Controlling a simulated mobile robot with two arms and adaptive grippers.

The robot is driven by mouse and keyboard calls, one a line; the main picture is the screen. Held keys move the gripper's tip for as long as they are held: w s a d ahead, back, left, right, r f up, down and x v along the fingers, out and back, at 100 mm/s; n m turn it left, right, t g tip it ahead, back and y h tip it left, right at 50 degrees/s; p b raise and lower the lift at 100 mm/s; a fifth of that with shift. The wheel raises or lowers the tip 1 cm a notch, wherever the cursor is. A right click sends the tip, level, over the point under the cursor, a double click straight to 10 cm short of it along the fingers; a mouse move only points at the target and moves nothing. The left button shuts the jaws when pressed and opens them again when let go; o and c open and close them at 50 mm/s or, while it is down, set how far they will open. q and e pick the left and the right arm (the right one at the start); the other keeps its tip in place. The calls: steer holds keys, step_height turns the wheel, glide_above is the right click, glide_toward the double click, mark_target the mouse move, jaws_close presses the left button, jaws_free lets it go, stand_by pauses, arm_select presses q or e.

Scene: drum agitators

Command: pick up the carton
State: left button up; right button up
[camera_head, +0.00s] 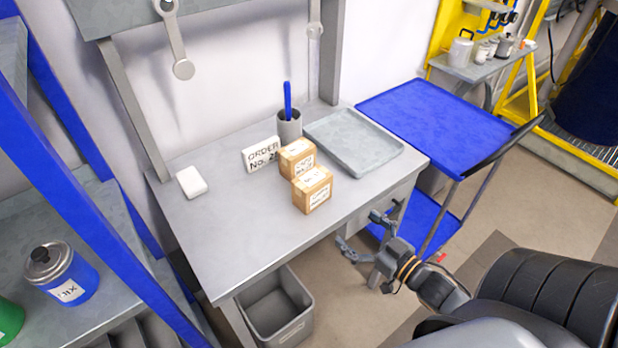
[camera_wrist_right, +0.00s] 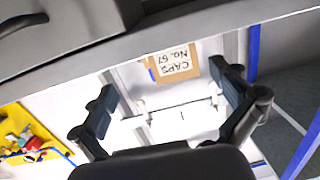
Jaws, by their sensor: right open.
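Two small brown cartons with white labels stand close together on the grey workbench (camera_head: 235,235). The front carton (camera_head: 312,190) is nearer to me; the rear carton (camera_head: 296,157) is just behind it and to the left. My right gripper (camera_head: 362,233) is open and empty off the bench's right front side, apart from both cartons. In the right wrist view, a brown labelled face reading "CAPS No. 57" (camera_wrist_right: 178,68) shows upside down beyond the open fingers (camera_wrist_right: 163,80). I cannot tell which carton it belongs to. My left gripper is out of view.
An order sign (camera_head: 262,154), a cup with a blue pen (camera_head: 289,126) and a grey tray (camera_head: 353,141) stand behind the cartons. A white block (camera_head: 192,181) lies at left. A blue cart (camera_head: 435,112) stands right. The bench front is clear.

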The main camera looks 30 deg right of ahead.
mark_target(320, 193)
steer(key=shift+t+y, duration=0.4)
steer(key=w+r, duration=0.1)
steer(key=w, duration=0.1)
steer(key=w+a+r+p, duration=0.1)
steer(key=w, duration=0.2)
steer(key=w+a+r, duration=0.1)
steer(key=w, duration=0.2)
steer(key=shift+r+p, duration=0.3)
steer(key=shift+w+a+f, duration=0.1)
steer(key=shift+w+a, duration=0.05)
steer(key=shift+w, duration=0.35)
steer(key=shift+w+a+p, duration=0.1)
steer(key=shift+w+p, duration=0.15)
steer(key=shift+p, duration=0.05)
steer(key=w, duration=0.1)
steer(key=w+a+p, duration=0.1)
steer(key=w, duration=0.1)
steer(key=shift+w, duration=0.75)
steer(key=c, duration=1.1)
